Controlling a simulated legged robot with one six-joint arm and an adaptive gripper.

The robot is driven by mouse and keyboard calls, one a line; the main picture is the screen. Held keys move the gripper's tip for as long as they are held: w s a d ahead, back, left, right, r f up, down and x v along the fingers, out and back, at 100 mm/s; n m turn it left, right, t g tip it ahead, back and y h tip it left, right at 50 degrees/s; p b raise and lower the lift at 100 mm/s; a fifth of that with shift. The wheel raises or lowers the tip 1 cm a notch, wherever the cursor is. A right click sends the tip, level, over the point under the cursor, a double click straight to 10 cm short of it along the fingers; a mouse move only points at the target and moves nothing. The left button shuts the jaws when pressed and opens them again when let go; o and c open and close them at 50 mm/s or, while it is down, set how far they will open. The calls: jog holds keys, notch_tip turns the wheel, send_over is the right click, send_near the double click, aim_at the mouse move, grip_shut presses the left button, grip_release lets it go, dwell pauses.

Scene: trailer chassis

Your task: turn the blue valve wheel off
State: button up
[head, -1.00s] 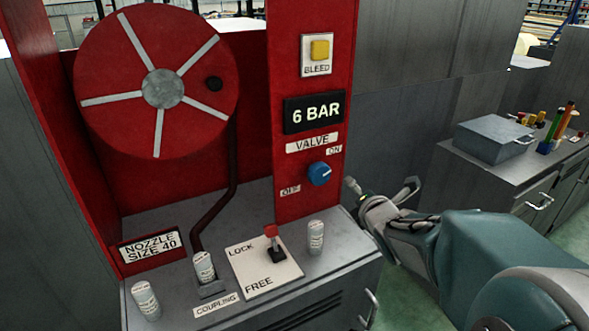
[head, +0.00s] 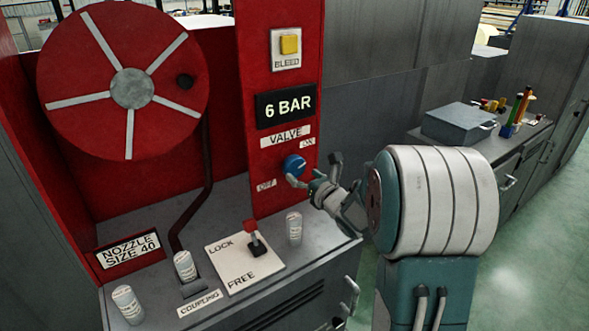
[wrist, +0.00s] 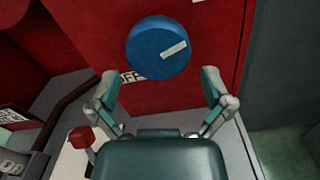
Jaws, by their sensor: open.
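The blue valve wheel (head: 294,165) is a small round knob on the red panel, between the ON and OFF labels and under the VALVE label. In the wrist view the blue valve wheel (wrist: 158,46) shows a white mark pointing to the upper right, and it partly covers the OFF label (wrist: 132,76). My gripper (head: 312,170) is close in front of the wheel, to its right in the head view. In the wrist view my gripper (wrist: 160,82) is open, its fingers spread to either side just below the wheel. No contact is visible.
The red-handled LOCK/FREE lever (head: 253,238) and a white canister (head: 294,228) stand on the cabinet top below the panel. The yellow BLEED button (head: 290,44) and the 6 BAR display (head: 286,105) are above the wheel. A red hose reel (head: 131,88) is at left.

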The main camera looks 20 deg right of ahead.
aim_at(297, 171)
jog(key=shift+w+a, duration=0.25)
jog(key=shift+w, duration=0.65)
jog(key=shift+w+a, duration=0.2)
jog(key=shift+w, duration=0.7)
jog(key=shift+c, duration=0.3)
jog(key=c, duration=0.8)
jog(key=shift+o, duration=0.2)
